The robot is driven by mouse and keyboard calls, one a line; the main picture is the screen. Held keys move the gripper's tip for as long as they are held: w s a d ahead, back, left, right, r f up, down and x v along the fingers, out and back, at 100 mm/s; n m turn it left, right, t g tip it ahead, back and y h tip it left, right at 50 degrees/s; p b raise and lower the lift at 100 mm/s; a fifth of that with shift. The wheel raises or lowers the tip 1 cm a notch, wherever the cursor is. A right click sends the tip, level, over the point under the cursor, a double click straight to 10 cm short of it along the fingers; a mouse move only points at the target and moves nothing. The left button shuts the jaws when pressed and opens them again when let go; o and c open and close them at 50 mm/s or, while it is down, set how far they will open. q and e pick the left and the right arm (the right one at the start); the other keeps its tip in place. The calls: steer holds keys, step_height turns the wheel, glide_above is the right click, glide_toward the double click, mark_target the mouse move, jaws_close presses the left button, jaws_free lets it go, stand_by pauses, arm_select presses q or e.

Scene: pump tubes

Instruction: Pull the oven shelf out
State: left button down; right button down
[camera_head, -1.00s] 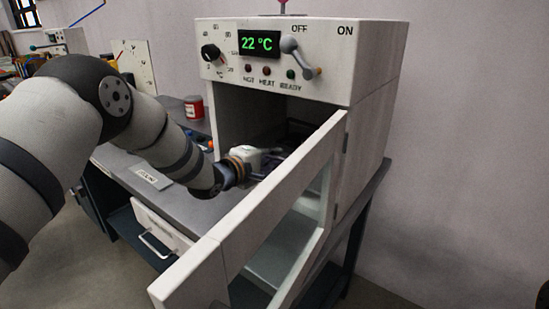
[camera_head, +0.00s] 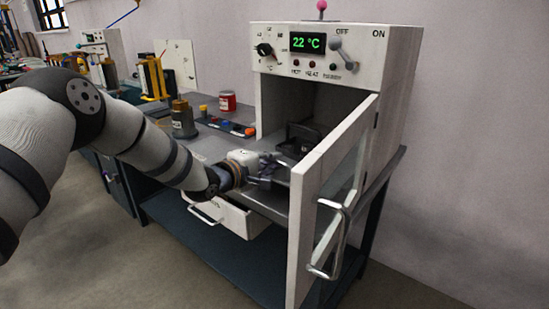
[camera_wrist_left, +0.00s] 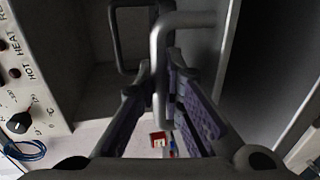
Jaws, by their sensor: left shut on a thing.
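The white oven (camera_head: 385,45) stands at the bench's right end with its door (camera_head: 335,170) wide open. My left gripper (camera_head: 266,168) is just outside the opening, left of the door. In the left wrist view its purple-padded fingers (camera_wrist_left: 163,100) are closed around a grey bent bar (camera_wrist_left: 158,65), which looks like the shelf handle. The grey shelf (camera_head: 266,203) shows below the gripper, projecting from the oven mouth; its inner part is in shadow. A dark looped holder (camera_head: 303,135) stands farther in and also shows in the left wrist view (camera_wrist_left: 120,40). My right gripper is not in view.
The open door, with its long metal handle (camera_head: 335,240), stands close to the right of my gripper. A half-open drawer (camera_head: 225,212) is below. A red jar (camera_head: 227,101) and a small tray (camera_head: 228,126) sit on the bench at left. The floor in front is free.

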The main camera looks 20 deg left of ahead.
arm_select(q)
steer(key=shift+s+a+r, duration=0.1)
steer(key=shift+s, duration=0.2)
steer(key=c, duration=1.7)
jaws_free()
steer(key=v, duration=1.2)
